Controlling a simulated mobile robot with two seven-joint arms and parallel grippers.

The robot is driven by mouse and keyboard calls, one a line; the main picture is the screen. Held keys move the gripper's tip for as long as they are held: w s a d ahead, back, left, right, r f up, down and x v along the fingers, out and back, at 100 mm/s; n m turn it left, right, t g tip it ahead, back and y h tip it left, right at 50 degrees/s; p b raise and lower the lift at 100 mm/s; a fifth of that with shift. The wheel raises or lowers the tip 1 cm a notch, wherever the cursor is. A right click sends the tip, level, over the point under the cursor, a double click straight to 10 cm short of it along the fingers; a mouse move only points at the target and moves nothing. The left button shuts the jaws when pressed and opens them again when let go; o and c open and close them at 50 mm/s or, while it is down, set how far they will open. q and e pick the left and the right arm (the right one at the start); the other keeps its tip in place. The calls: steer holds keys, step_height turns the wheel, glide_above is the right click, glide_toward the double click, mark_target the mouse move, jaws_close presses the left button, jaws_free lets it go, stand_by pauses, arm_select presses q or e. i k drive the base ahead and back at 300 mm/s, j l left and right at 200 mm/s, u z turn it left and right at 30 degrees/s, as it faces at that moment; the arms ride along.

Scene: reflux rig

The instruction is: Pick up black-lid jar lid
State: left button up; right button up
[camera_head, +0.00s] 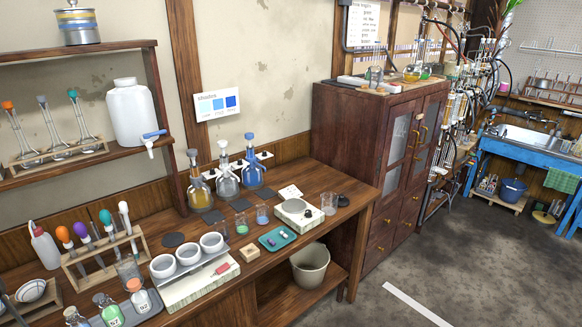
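Three small jars stand at the front left of the wooden bench on a dark tray. The leftmost jar (76,319) is cut by the bottom edge; its lid looks dark, but it is too small to tell if it is black. Neither of my grippers shows clearly in this view.
A rack of colour-topped droppers (104,253) and white cups on a stand (189,254) crowd the bench behind and right of the jars. A teal tray (277,238) and a balance (299,212) stand further right. A bin (310,266) sits below. The floor at right is clear.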

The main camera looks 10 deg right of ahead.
mark_target(343, 201)
steer(key=i+l+u, duration=0.15)
steer(key=l+u, duration=0.15)
steer(key=u, duration=0.2)
steer(key=i+l+u, duration=0.1)
steer(key=l+u, duration=0.25)
steer(key=u, duration=0.15)
steer(key=l+u, duration=0.3)
steer(key=l, duration=0.75)
steer(key=l+u, duration=0.1)
steer(key=l, duration=1)
